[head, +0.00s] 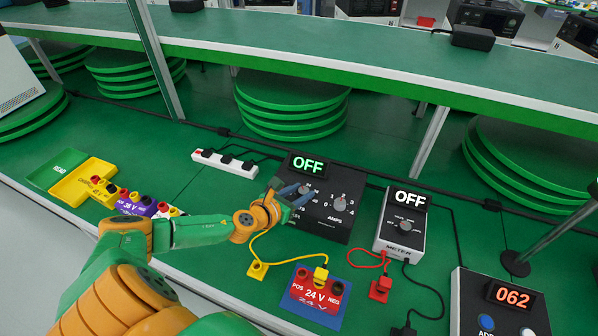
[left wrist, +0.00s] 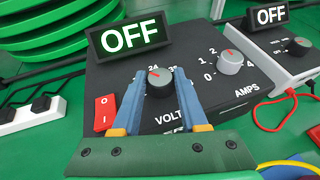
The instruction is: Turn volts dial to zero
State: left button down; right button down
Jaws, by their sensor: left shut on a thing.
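The black power supply box (head: 322,222) stands on the green bench, with a display (head: 307,165) reading OFF in green. Its volts dial (left wrist: 159,84) is a dark grey knob with a red mark pointing up, near the 24 label. My left gripper (left wrist: 158,74) is shut on the volts dial, one blue-grey finger on each side. In the head view the left gripper (head: 295,194) partly covers the dial's side of the panel. The grey amps dial (left wrist: 230,62) is to its right, and a red switch (left wrist: 104,115) is to its left. My right gripper is out of view.
A meter (head: 401,228) reading OFF stands right of the supply. A red and blue 24 V block (head: 312,297) with a yellow plug is in front. A white power strip (head: 226,163) lies behind left. A box with an orange 062 display (head: 513,295) is at right.

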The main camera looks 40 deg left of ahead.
pick_arm(q)
jog(key=n+y+p, duration=0.3)
jog(key=shift+d+r, duration=0.25)
jog(key=shift+d, duration=0.1)
jog(key=shift+d+f+n+g+y+p, duration=0.15)
jog(key=shift+n+g+y+p, duration=0.3)
jog(key=shift+n+y, duration=0.5)
jog(key=shift+w+f+n+g+y, duration=0.1)
jog(key=shift+n+g+y, duration=0.2)
jog(key=shift+y, duration=0.35)
jog(key=n+y, duration=0.1)
jog(key=n+g+y, duration=0.1)
jog(key=shift+w+d+f+n+g+y+b, duration=0.1)
jog(key=shift+d+f+n+g+y+b, duration=0.05)
jog(key=shift+n+g+y+b, duration=0.15)
jog(key=n+g+y+b, duration=0.2)
jog(key=shift+w+n, duration=0.1)
jog(key=shift+n, duration=0.25)
jog(key=shift+n+g+y+b, duration=0.5)
jog(key=shift+n+g, duration=0.05)
jog(key=shift+n, duration=0.05)
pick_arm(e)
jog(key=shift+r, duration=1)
pick_arm(q)
jog(key=shift+w, duration=0.1)
jog(key=shift+c, duration=2.2)
grip_release()
